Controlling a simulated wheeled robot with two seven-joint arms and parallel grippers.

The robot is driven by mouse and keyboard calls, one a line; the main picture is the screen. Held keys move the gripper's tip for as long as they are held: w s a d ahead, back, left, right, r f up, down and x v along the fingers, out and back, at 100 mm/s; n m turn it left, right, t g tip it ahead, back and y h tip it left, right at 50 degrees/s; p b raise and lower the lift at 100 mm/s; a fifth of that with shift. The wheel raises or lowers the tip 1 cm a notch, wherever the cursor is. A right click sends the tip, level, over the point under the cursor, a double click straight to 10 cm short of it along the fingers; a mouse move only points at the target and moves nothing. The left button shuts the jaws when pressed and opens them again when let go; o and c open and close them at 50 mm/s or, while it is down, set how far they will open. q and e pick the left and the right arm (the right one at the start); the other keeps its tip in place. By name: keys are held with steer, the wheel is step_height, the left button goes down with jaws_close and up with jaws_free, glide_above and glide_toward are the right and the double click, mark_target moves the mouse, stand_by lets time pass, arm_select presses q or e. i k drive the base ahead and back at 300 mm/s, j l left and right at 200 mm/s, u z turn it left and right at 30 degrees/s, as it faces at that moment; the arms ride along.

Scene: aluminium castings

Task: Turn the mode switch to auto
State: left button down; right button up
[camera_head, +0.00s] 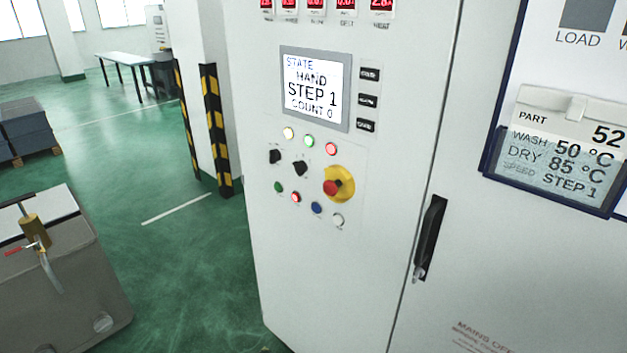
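The white control cabinet (330,285) fills the middle of the head view. Its panel carries two black rotary switches, a left one (275,155) and a right one (299,168). Their labels are too small to read, so I cannot tell which is the mode switch. The screen (315,88) above them reads STATE HAND, STEP 1, COUNT 0. Neither of my grippers is in view.
A red emergency stop on a yellow plate (343,182) sits right of the switches, with several push buttons below. A black door handle (430,238) is lower right. A grey unit with a brass valve (34,234) stands at left. Green floor lies open between.

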mark_target(274, 155)
steer(key=i+j+u, duration=0.1)
steer(key=j+u, duration=0.15)
steer(key=i+j+u, duration=0.4)
steer(key=j+u, duration=0.15)
steer(key=j, duration=0.15)
